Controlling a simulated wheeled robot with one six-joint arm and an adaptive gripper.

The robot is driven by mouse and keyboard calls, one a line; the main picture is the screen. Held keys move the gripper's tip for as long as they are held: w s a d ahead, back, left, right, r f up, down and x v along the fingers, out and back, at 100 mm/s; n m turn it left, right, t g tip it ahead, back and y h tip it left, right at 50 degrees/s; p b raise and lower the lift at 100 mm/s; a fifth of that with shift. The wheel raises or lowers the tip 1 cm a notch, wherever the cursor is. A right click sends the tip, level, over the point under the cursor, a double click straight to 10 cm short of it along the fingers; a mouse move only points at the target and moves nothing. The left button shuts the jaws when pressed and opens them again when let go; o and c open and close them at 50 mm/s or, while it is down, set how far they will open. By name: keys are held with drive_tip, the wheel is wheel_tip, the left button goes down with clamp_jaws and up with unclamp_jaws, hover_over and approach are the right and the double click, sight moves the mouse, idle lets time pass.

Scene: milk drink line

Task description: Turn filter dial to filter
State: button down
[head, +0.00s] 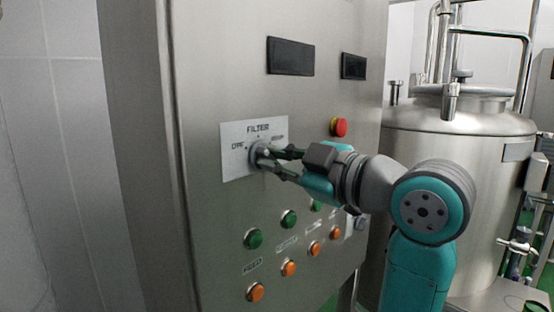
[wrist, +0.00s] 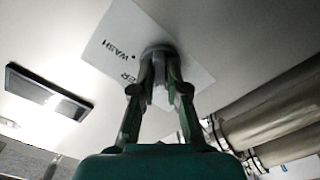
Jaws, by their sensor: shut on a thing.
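The filter dial (head: 257,150) is a round grey knob on a pale label plate (head: 233,166) on the steel cabinet front. The plate reads FILTER at the top, with a short label at the left and another at the right, partly covered. My gripper (head: 270,157) reaches in from the right and is shut on the dial. In the wrist view the gripper (wrist: 159,75) has one finger on each side of the dial (wrist: 158,50). WASH and part of FILTER show on the plate there. I cannot tell which mark the dial points to.
Below the plate are green buttons (head: 253,239) and orange buttons (head: 256,292). A red emergency button (head: 339,127) sits to the upper right, near my wrist. Two dark displays (head: 290,56) are above. A steel tank (head: 480,150) with pipes stands behind at right.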

drive_tip(key=shift+m, duration=4.3)
drive_tip(key=c, duration=1.2)
unclamp_jaws()
drive_tip(key=v, duration=1.2)
